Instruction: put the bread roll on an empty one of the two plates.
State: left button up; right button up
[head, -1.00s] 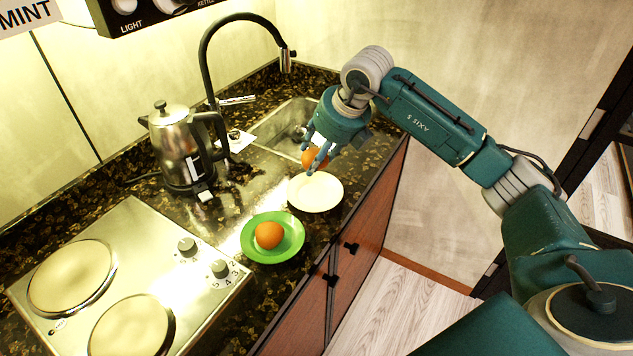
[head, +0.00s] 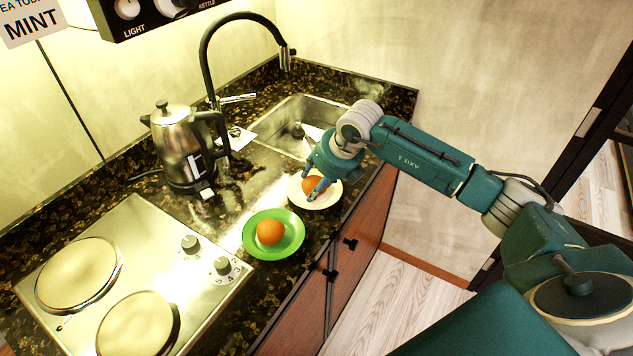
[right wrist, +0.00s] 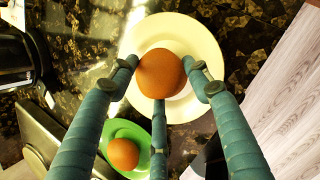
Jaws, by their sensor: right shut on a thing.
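My right gripper (head: 313,187) has its fingers shut around a round orange-brown bread roll (head: 309,184). The roll is over the middle of the white plate (head: 330,198), on it or just above it; I cannot tell if they touch. In the right wrist view the fingers close around the roll (right wrist: 160,73), with the white plate (right wrist: 200,38) behind it and nothing else visible on that plate. The green plate (head: 257,250) holds another round orange thing (head: 271,232), perhaps an orange. My left gripper is out of view.
A steel kettle (head: 182,150) stands at the back, beside the sink (head: 290,118) and its black tap (head: 204,62). A hob (head: 128,275) with two plates and knobs fills the left front. The counter's front edge runs close to both plates.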

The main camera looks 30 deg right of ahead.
jog(key=o, duration=0.9)
jog(key=shift+f, duration=0.1)
jog(key=shift+r, duration=0.3)
jog(key=b+v, duration=0.2)
jog(key=v, duration=0.9)
jog(key=shift+s+r, duration=0.2)
jog(key=shift+r, duration=0.1)
